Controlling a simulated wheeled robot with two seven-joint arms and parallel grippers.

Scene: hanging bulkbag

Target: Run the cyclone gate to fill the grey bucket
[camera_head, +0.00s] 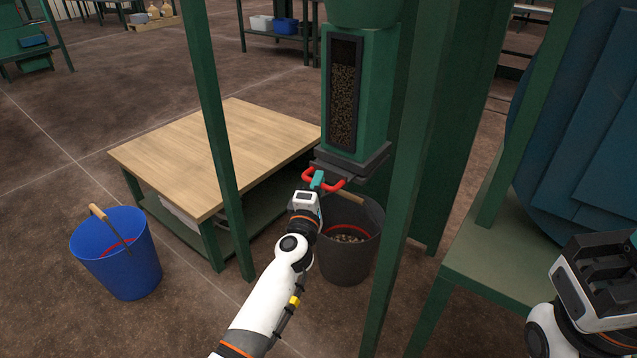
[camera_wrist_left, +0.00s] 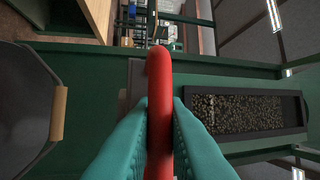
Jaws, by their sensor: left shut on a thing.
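The cyclone gate's red handle (camera_head: 337,183) sticks out below the green cyclone chute (camera_head: 371,95). The chute's dark window (camera_head: 343,95) shows brown pellets inside. My left gripper (camera_head: 317,180) is shut on the red handle. In the left wrist view the teal fingers (camera_wrist_left: 160,125) press both sides of the red handle bar (camera_wrist_left: 159,85). The grey bucket (camera_head: 345,262) stands upright on the floor under the gate, with some pellets (camera_head: 347,239) in it. My left arm hides part of its rim. My right gripper (camera_head: 600,275) is at the right edge, its fingers not clear.
A blue bucket (camera_head: 118,262) with a wooden handle stands on the floor at left. A wood-topped workbench (camera_head: 215,155) stands behind it. Green frame posts (camera_head: 212,110) rise on both sides of my left arm. A green stand (camera_head: 490,240) is at right.

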